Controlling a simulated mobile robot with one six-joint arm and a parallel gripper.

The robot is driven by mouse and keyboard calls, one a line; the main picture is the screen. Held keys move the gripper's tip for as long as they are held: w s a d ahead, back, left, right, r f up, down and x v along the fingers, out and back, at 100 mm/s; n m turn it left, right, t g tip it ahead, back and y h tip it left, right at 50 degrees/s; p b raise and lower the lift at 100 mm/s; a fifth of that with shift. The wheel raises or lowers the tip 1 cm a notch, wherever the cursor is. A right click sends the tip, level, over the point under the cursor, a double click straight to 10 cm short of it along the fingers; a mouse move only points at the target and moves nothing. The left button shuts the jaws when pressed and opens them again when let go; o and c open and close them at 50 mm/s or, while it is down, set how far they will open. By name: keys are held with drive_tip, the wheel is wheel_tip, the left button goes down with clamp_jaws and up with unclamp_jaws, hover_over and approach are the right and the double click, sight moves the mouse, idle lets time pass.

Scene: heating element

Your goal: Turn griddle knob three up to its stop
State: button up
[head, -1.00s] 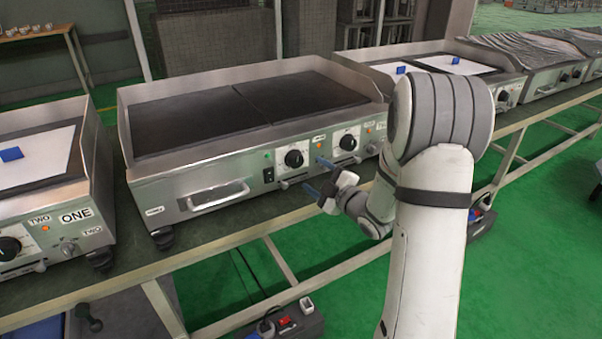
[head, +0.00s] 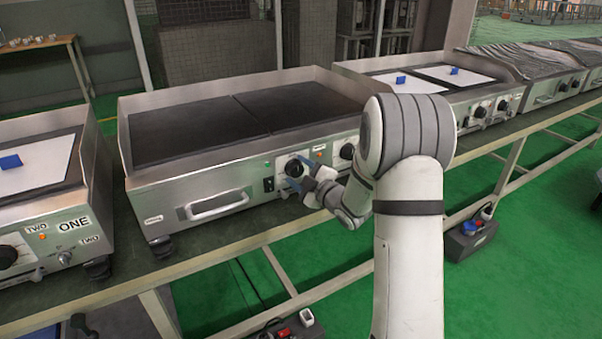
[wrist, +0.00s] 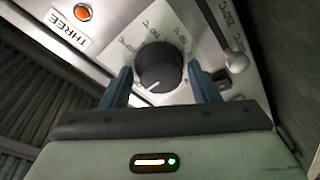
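The griddle knob (wrist: 158,66) is black and round, on a white dial plate with degree marks, near a label reading THREE (wrist: 70,32). Its white pointer line is toward the lower left in the wrist view. In the head view the knob (head: 294,167) is the left one of two on the middle griddle's front. My gripper (wrist: 160,84) is at the knob, with one blue finger on each side of it. The fingers are apart, and narrow gaps seem to show beside the knob. I cannot tell whether either finger touches it. My gripper (head: 296,172) partly covers the dial in the head view.
An orange lamp (wrist: 83,12) is beside the label. A small metal lever (wrist: 235,62) stands to the knob's right in the wrist view. The second knob (head: 348,151) is close to my arm. A front handle (head: 218,205) lies to the left. More griddles stand on both sides.

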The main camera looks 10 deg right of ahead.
drive_tip(key=c, duration=0.7)
drive_tip(key=shift+c, duration=0.2)
